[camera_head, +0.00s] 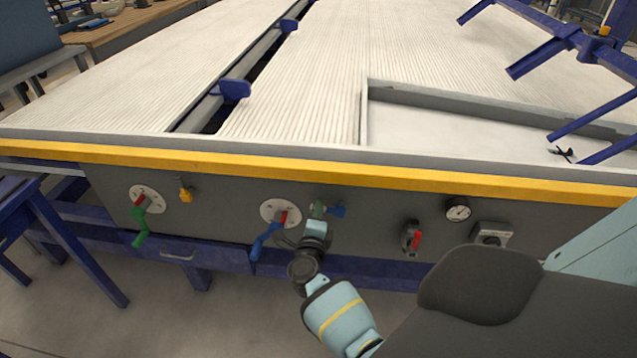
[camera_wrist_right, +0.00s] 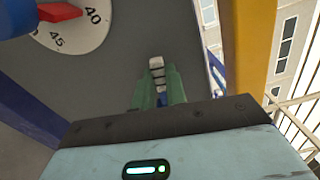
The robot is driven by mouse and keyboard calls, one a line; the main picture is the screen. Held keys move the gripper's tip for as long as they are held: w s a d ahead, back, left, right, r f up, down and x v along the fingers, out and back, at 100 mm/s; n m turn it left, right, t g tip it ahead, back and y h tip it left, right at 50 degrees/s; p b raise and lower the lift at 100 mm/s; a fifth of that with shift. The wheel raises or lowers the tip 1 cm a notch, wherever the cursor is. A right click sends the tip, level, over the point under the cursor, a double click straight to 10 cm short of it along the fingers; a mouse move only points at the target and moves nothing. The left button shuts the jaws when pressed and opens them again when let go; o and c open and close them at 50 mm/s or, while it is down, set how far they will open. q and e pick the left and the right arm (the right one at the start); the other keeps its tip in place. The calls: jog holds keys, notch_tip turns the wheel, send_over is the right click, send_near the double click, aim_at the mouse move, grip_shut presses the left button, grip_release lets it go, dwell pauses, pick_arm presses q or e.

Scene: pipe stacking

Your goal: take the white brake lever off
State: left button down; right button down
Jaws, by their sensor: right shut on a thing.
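My right gripper (camera_head: 319,208) reaches up to the grey front panel of the table, just right of the middle dial. In the right wrist view, its green fingers (camera_wrist_right: 157,92) are closed around a whitish, segmented piece (camera_wrist_right: 156,66), which looks like the white brake lever. The fingers and gripper body hide most of the lever in the head view. Whether it is still joined to the panel I cannot tell. My left gripper is not in view.
The middle dial (camera_head: 273,211) with its blue handle (camera_head: 266,241) is close left of my gripper. A small blue knob (camera_head: 338,211) is just right. A green handle (camera_head: 140,222), yellow knob (camera_head: 186,194), red-handled valve (camera_head: 412,238) and gauge (camera_head: 458,210) also stick out.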

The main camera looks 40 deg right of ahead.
jog(key=shift+f, duration=0.15)
jog(key=c, duration=1.4)
grip_release()
jog(key=shift+c, duration=0.2)
jog(key=v, duration=0.8)
